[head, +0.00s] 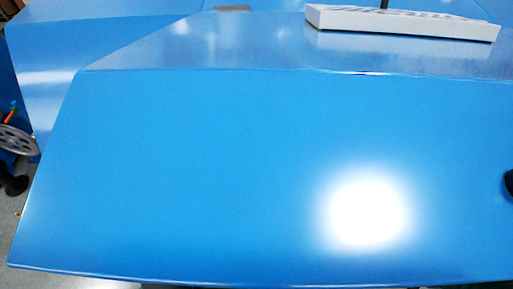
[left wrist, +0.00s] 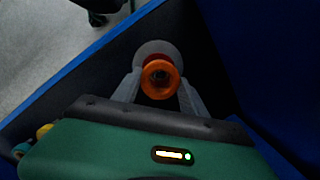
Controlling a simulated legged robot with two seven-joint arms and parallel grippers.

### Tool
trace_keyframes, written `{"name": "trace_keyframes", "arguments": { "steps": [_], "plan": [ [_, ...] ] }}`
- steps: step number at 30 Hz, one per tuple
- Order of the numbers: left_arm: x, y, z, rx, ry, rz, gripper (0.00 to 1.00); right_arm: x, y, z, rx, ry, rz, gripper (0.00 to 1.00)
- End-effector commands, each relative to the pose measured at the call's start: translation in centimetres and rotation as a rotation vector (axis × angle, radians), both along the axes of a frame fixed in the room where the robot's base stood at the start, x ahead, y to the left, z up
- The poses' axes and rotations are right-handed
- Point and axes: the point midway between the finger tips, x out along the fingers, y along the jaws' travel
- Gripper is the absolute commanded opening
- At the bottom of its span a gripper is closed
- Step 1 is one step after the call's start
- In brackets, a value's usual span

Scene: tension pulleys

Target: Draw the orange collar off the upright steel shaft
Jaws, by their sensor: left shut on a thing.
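The orange collar (left wrist: 150,80) shows in the left wrist view as a ring with a dark centre. My left gripper (left wrist: 160,88) has its two grey fingers on either side of the collar and is shut on it. A round grey disc (left wrist: 152,48) shows just behind the collar. I cannot make out the steel shaft clearly, nor tell whether it is still inside the collar. My right gripper is in neither view.
A wide blue table (head: 200,170) fills the head view and is mostly bare, with a bright glare spot. A white box (head: 400,22) lies at its back right. A grey spoked wheel (head: 17,139) shows beyond the table's left edge, with a small orange piece above it.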

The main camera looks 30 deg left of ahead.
Motion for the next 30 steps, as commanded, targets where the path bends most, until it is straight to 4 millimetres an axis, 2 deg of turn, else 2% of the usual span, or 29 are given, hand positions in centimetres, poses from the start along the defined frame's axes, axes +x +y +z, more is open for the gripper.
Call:
{"name": "trace_keyframes", "arguments": {
  "steps": [11, 24, 30],
  "plan": [
    [0.0, 0.0, 0.5, 0.000, 0.000, 0.000, 0.10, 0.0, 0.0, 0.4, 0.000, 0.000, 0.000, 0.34],
    [0.0, 0.0, 4.4, 0.000, 0.000, 0.000, 0.10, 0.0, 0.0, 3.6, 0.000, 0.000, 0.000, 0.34],
    [0.0, 0.0, 4.3, 0.000, 0.000, 0.000, 0.10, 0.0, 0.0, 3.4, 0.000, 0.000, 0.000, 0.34]
  ]
}}
